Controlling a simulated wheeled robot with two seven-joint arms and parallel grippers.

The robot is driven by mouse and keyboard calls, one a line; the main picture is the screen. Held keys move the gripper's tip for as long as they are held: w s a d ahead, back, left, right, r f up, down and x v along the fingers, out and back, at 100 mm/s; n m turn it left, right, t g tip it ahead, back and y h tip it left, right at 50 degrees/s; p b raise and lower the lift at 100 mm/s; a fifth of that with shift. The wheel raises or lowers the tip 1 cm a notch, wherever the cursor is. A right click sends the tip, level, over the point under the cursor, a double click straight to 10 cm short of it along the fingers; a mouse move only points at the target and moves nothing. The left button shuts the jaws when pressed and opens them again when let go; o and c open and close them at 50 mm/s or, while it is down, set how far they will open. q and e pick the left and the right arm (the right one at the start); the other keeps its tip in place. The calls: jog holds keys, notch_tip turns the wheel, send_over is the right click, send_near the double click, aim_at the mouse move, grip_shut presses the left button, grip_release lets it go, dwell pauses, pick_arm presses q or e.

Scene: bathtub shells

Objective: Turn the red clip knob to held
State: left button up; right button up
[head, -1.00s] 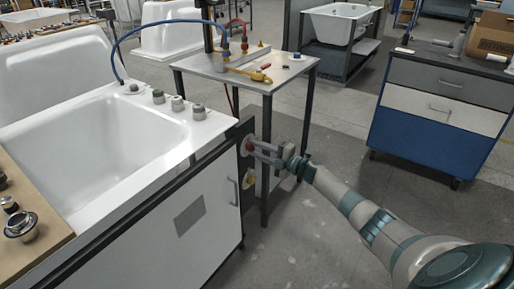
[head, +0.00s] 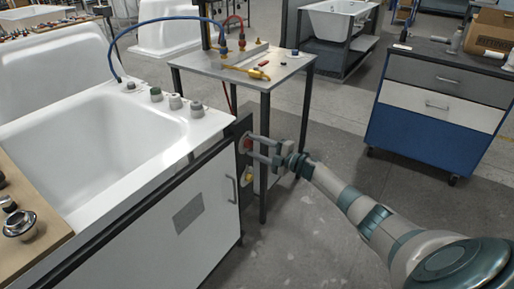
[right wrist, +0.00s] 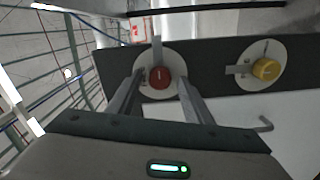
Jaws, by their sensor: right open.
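The red clip knob (right wrist: 159,77) sits on a round pale plate (right wrist: 150,60) on a dark upright panel (right wrist: 212,65) at the tub's end. In the head view the red knob (head: 248,143) shows on that panel, just left of my fingertips. My right gripper (head: 257,147) is open. In the right wrist view its two fingers (right wrist: 160,88) stand on either side of the red knob, with gaps visible. Whether either finger touches it, I cannot tell. A yellow knob (right wrist: 265,69) on a second pale plate is to the right. My left gripper is not in view.
The white bathtub shell (head: 100,140) with its white front panel (head: 150,215) stands left of my right gripper. A small metal table (head: 285,65) with hoses stands just behind it. A blue drawer cabinet (head: 425,130) is at the right. Floor between them is clear.

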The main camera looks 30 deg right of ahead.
jog(key=shift+s, duration=0.15)
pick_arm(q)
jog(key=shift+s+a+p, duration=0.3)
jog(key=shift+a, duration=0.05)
pick_arm(e)
jog(key=v, duration=1.7)
jog(key=shift+d, duration=0.15)
